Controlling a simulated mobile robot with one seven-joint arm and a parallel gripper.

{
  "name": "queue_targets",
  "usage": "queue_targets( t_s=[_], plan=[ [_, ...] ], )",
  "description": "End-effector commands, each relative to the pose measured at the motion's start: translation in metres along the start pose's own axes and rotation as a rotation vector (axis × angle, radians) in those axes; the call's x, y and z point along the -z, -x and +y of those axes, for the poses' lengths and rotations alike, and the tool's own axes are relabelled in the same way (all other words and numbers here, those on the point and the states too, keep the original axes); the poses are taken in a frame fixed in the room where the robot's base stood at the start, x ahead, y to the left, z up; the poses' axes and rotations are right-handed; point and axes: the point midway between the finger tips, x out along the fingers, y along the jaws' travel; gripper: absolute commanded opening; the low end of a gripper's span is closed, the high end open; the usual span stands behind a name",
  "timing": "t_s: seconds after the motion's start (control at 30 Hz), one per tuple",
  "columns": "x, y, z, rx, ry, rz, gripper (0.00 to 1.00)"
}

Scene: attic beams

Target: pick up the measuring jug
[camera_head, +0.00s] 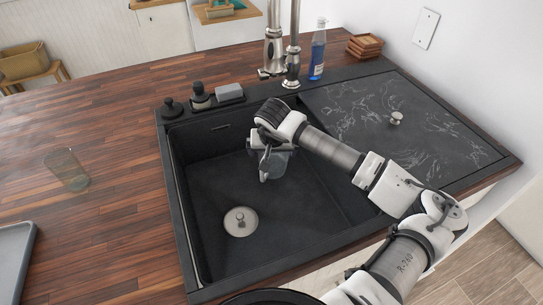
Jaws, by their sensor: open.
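The arm reaches in from the lower right.
The black sink (178,215) has a round drain (240,221) and open floor at left. A clear glass (67,168) stands on the wooden counter. Taps (291,55), a blue bottle (318,50) and soap dispensers (200,96) line the back. A dark marbled board (440,140) lies right.

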Motion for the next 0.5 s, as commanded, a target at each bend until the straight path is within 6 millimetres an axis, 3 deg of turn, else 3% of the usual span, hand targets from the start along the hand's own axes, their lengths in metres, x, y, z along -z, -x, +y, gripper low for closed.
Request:
queue_targets(
  t_s=[0.23, 0.5],
  plan=[
    [0.0, -0.0021, 0.0001, 0.0, 0.0, 0.001, 1.0],
    [0.0001, -0.0017, 0.0001, 0.0, 0.0, 0.001, 0.65]
  ],
)
